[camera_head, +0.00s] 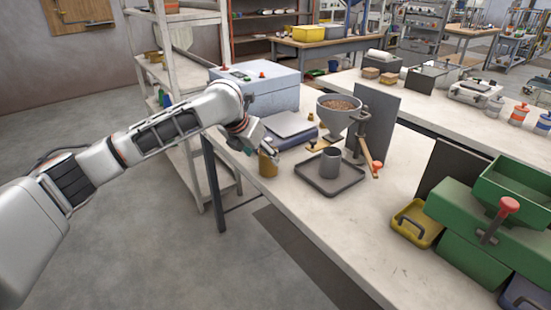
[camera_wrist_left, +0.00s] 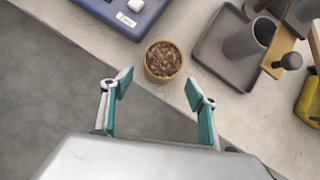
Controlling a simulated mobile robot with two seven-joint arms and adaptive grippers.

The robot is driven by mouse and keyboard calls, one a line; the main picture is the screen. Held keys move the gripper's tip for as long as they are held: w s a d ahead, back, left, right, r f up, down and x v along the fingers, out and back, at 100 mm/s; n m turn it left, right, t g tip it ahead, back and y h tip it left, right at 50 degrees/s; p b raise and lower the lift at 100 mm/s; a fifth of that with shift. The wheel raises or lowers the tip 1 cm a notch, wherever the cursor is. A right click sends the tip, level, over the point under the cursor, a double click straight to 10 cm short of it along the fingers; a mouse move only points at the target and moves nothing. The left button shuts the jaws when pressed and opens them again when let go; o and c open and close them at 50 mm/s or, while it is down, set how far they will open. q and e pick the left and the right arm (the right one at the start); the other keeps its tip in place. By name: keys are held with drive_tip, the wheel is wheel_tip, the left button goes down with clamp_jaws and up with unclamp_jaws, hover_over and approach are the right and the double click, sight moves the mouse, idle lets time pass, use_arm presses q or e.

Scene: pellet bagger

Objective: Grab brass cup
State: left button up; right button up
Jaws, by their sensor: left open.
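The brass cup (camera_head: 267,164) stands upright near the left edge of the workbench in the head view. In the left wrist view the brass cup (camera_wrist_left: 163,61) is seen from above, filled with brown pellets. My left gripper (camera_head: 258,147) is beside the cup in the head view, its fingers partly hidden. In the left wrist view my left gripper (camera_wrist_left: 163,88) is open, with two teal-padded fingers apart. The cup lies just beyond the fingertips, roughly centred between them, and is not held. My right gripper is not in view.
A blue scale (camera_head: 290,131) stands close behind the cup. A dark tray (camera_head: 330,188) with a grey cup (camera_head: 330,162) sits to its right, below a pellet hopper (camera_head: 340,112). Bare benchtop (camera_head: 330,225) lies in front.

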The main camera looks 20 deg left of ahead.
sight(263, 159)
use_arm(q)
drive_tip(key=x, duration=0.2)
drive_tip(key=shift+f+b, duration=0.35)
drive_tip(key=shift+f, duration=0.05)
drive_tip(key=shift+w+d+f, duration=0.1)
drive_tip(key=shift+w+f, duration=0.1)
drive_tip(key=shift+f, duration=0.1)
drive_tip(key=b+x, duration=0.1)
drive_tip(key=x, duration=0.2)
drive_tip(key=shift+w+d+f, duration=0.1)
drive_tip(key=shift+w+f, duration=0.1)
drive_tip(key=shift+w, duration=0.15)
drive_tip(key=shift+w+f, duration=0.15)
drive_tip(key=shift+f, duration=0.05)
drive_tip(key=shift+r, duration=0.1)
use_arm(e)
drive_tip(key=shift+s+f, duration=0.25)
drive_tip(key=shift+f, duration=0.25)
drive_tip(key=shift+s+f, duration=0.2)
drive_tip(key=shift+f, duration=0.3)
